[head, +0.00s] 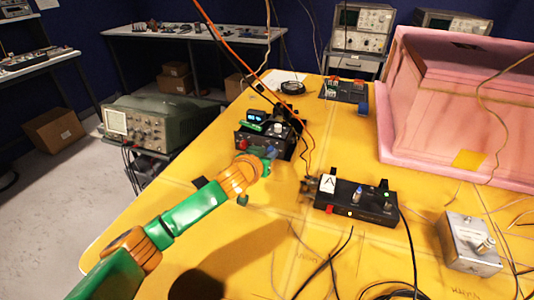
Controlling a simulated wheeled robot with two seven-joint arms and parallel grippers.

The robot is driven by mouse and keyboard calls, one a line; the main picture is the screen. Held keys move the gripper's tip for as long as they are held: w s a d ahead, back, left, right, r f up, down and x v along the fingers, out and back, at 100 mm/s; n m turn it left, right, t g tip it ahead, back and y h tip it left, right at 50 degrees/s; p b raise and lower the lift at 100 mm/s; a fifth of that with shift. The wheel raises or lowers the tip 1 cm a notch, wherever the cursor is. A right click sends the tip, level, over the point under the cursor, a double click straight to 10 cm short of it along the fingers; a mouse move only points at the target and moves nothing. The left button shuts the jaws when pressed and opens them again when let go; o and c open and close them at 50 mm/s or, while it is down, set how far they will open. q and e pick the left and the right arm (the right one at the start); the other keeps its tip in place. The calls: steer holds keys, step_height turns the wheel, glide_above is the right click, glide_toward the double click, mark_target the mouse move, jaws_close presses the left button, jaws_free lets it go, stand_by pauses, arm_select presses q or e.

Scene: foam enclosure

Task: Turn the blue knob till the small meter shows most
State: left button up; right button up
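A black box (350,201) with a small white-faced meter (328,184) stands right of the middle of the yellow table. The meter's dark needle shows, but its scale is too small to read. A blue-topped knob (357,192) stands on this box. Farther back, a black unit (256,141) has a red knob and a blue knob (270,152) on its front. My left gripper (267,168) is at this front, close to that blue knob. I cannot tell if it touches the knob or how its fingers stand. My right gripper is out of view.
A pink foam enclosure (440,150) fills the back right of the yellow table (150,215). A grey metal box (468,243) sits at the front right among loose cables. Orange and black leads hang over the black unit. The table's left front is largely clear.

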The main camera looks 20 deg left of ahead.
arm_select(q)
jaws_close()
steer(key=shift+d+m+y+p, duration=0.25)
steer(key=shift+m+y+p, duration=0.4)
steer(key=shift+m+y, duration=0.45)
steer(key=m+y, duration=0.1)
steer(key=m, duration=0.2)
steer(key=shift+d+f+m+t+y+b, duration=0.1)
steer(key=shift+d+m+t+y+b, duration=0.05)
steer(key=shift+m+t+y+b, duration=0.2)
steer(key=shift+y, duration=0.25)
steer(key=o, duration=0.7)
jaws_free()
steer(key=shift+w, duration=0.1)
